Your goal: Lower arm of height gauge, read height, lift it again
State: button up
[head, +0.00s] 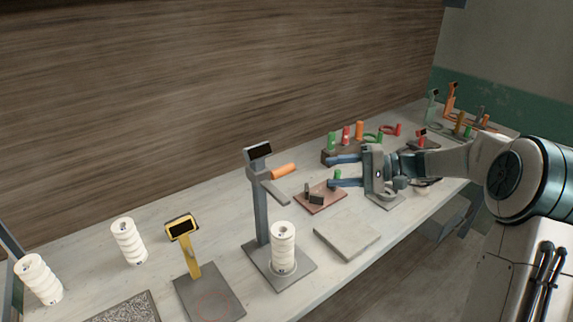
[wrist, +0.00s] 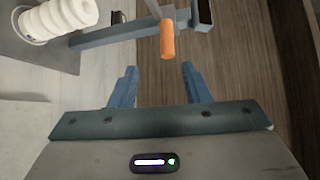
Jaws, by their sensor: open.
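The height gauge (head: 261,208) is a grey post on a flat base, with a small dark display (head: 258,152) on top. Its arm (head: 275,192) is raised above a ribbed white cylinder (head: 284,249) standing on the base. An orange handle (head: 284,171) sticks out from the gauge toward the right; it also shows in the wrist view (wrist: 167,40). My gripper (head: 331,172) is open and empty to the right of the handle. In the wrist view the handle lies ahead of the fingers, roughly between their lines, apart from them. The display's reading is too small to tell.
A yellow gauge (head: 189,250) and two white ribbed cylinders (head: 128,241) stand to the left. A pale slab (head: 347,236) and a reddish plate (head: 320,199) lie right of the gauge. Several coloured pieces (head: 359,131) stand farther back, near the wooden wall.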

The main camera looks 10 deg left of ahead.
aim_at(291, 171)
jog(key=a+p, duration=0.1)
jog(key=a, duration=0.3)
jog(key=a+f+p, duration=0.1)
jog(key=a, duration=0.4)
jog(key=a+p, duration=0.1)
jog(key=a, duration=0.3)
jog(key=shift+s+a+f, duration=0.15)
jog(key=shift+s+a, duration=0.05)
jog(key=shift+s, duration=0.15)
grip_shut()
jog(key=shift+f, duration=0.1)
